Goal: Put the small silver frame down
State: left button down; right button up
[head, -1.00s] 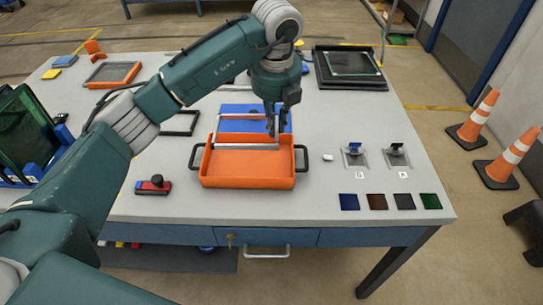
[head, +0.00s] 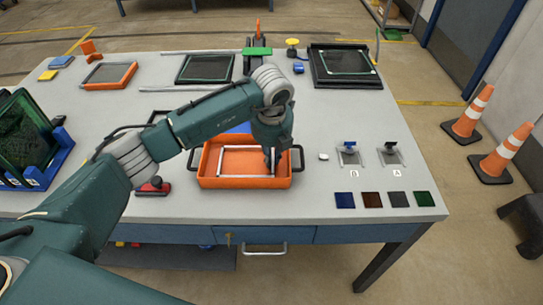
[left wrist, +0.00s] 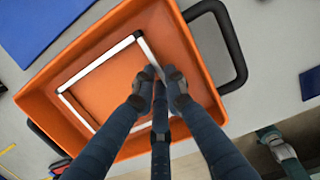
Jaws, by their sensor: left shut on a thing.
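The small silver frame (head: 246,177) is a thin rectangle inside the orange tray (head: 205,182). It lies low in the tray, roughly flat; I cannot tell whether it fully touches the floor. My left gripper (head: 272,165) points down at the tray's right part, shut on the frame's right bar. In the left wrist view the frame (left wrist: 97,64) runs slightly askew to the walls of the tray (left wrist: 30,92), and the fingers of the gripper (left wrist: 160,77) close on one bar. The bar's far end is hidden behind the fingers. My right gripper is not in view.
The tray has black handles (head: 301,158) on both sides. A blue sheet (head: 238,128) lies behind it, partly hidden. A red-black tool (head: 152,188) lies to its left. Small switches (head: 348,157) and colour swatches (head: 371,200) are to its right. The table's front strip is clear.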

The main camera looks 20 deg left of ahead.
pick_arm(q)
jog(key=c, duration=1.8)
grip_release()
jog(key=shift+f, duration=0.1)
jog(key=shift+r, duration=0.4)
notch_tip(320, 180, up, 11)
jog(key=s+b, duration=0.1)
jog(key=b, duration=0.1)
jog(key=shift+s+d+r+b, duration=0.2)
jog(key=shift+s+d+b, duration=0.1)
jog(key=shift+s+b, duration=0.1)
